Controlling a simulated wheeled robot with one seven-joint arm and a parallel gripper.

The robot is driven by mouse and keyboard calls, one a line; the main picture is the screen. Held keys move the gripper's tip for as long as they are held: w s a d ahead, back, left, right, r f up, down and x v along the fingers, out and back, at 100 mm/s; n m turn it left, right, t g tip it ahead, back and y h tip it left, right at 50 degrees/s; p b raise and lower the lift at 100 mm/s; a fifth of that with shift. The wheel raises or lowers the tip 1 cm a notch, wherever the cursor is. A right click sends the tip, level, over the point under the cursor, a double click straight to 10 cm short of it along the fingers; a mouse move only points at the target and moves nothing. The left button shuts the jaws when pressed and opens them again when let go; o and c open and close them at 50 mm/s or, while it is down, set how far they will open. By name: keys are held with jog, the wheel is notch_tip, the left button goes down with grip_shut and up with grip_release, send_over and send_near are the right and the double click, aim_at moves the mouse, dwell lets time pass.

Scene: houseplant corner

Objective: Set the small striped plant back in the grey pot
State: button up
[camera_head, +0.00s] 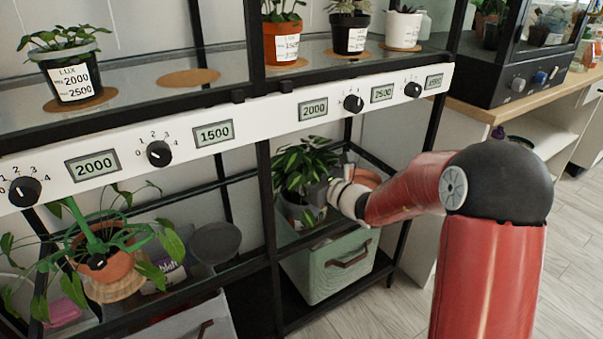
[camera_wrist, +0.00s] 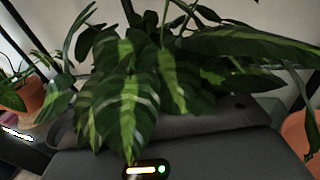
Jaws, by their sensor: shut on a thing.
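The small striped plant (camera_head: 302,163) is on the lower right shelf, its leaves green with paler stripes. It fills the middle of the wrist view (camera_wrist: 130,90). The grey pot (camera_head: 298,212) shows directly below the leaves; I cannot tell whether the plant's base is inside it or just above it. My gripper (camera_head: 318,192) reaches in from the right at the plant's base and is shut on the plant. The fingertips and the grip itself are hidden by leaves in the wrist view.
A terracotta pot (camera_head: 366,178) stands close to the right of my gripper. A pale green crate (camera_head: 332,262) is below. The white dial panel (camera_head: 250,124) and black shelf posts frame the space. Another potted plant (camera_head: 108,264) is at lower left.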

jog(key=o, duration=1.1)
jog(key=shift+f, duration=0.1)
jog(key=shift+r+p, duration=0.6)
jog(key=shift+p, duration=0.05)
jog(key=v, duration=1.2)
jog(key=s+a+n+g+h, duration=0.2)
jog(key=s+n+g, duration=0.3)
jog(key=s+n, duration=0.4)
jog(key=s+a+n+g+h, duration=0.2)
jog(key=s+n+g, duration=0.2)
jog(key=s+n, duration=0.45)
jog(key=s+d+n+t+h, duration=0.1)
jog(key=s+d+n+h, duration=0.2)
jog(key=d, duration=0.1)
jog(key=s+d+r+n+t+h, duration=0.1)
jog(key=s+d+n+h, duration=0.1)
jog(key=d, duration=0.3)
jog(key=s+d+n+h, duration=0.3)
jog(key=s+d+h, duration=0.1)
jog(key=s, duration=0.1)
jog(key=shift+s+d+r+n+t+h, duration=0.1)
jog(key=shift+d+r+n+t+h, duration=0.05)
jog(key=shift+r+n+t+h, duration=0.2)
